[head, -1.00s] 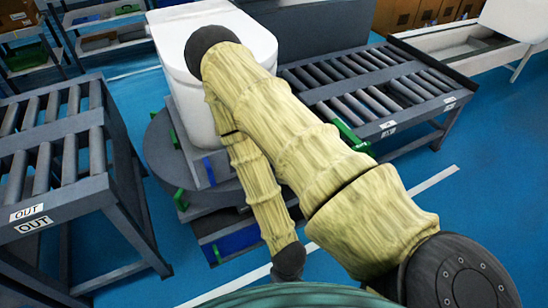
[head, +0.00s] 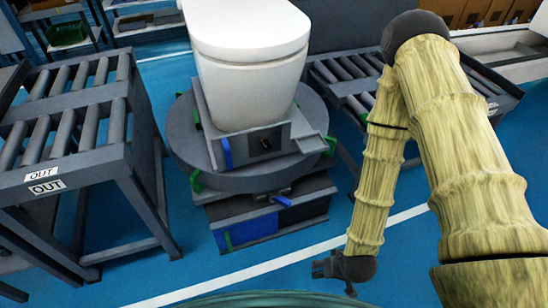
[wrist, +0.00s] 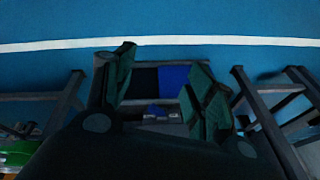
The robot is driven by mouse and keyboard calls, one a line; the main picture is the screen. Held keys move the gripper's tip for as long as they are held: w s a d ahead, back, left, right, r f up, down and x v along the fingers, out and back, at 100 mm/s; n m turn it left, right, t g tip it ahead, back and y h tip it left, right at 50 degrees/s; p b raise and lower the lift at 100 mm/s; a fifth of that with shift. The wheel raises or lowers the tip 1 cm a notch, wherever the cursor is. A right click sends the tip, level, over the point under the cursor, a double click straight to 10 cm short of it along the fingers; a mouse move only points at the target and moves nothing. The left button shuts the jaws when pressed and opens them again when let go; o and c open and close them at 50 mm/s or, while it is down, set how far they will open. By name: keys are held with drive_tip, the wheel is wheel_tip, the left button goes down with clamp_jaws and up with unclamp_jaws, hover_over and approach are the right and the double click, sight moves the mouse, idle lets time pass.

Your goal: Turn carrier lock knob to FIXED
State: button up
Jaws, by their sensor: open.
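A white toilet (head: 250,50) stands on a grey carrier (head: 215,148) on a round grey turntable (head: 190,165). A small dark knob (head: 265,144) shows on the carrier's front panel; its marking is too small to read. A blue tab (head: 226,152) is left of it, and a blue lever (head: 281,197) is on the stand below. My gripper (head: 322,268) hangs low, in front and to the right of the stand, apart from the carrier. In the wrist view, its dark green fingers (wrist: 163,62) are spread with nothing between them. I cannot make out the knob there.
A roller conveyor marked OUT (head: 62,120) stands on the left. Another roller conveyor (head: 350,88) is behind on the right. Green tabs (head: 196,181) stick out around the turntable. Blue floor with a white line (head: 240,272) is clear in front.

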drive_tip(key=w+a+f+t+y+b, duration=0.1)
drive_tip(key=w+a+t+b, duration=0.15)
drive_tip(key=w, duration=0.25)
drive_tip(key=w+a+f+t+b, duration=0.1)
drive_tip(key=w+a+b, duration=0.15)
drive_tip(key=w, duration=0.25)
drive_tip(key=n+t+y+b, duration=0.1)
drive_tip(key=t+y+b, duration=0.3)
drive_tip(key=t+b, duration=1)
approach(268, 147)
drive_tip(key=w+r+g+b, duration=0.1)
drive_tip(key=w+b, duration=0.1)
drive_tip(key=w+a+r+g+b, duration=0.1)
drive_tip(key=w+b, duration=0.1)
drive_tip(key=w, duration=0.1)
drive_tip(key=w+a+r+g+b, duration=0.1)
drive_tip(key=w+g+b, duration=0.1)
drive_tip(key=w, duration=0.1)
drive_tip(key=shift+a+r, duration=0.15)
drive_tip(key=shift+a, duration=0.1)
drive_tip(key=c, duration=1)
drive_tip(key=shift+c, duration=0.2)
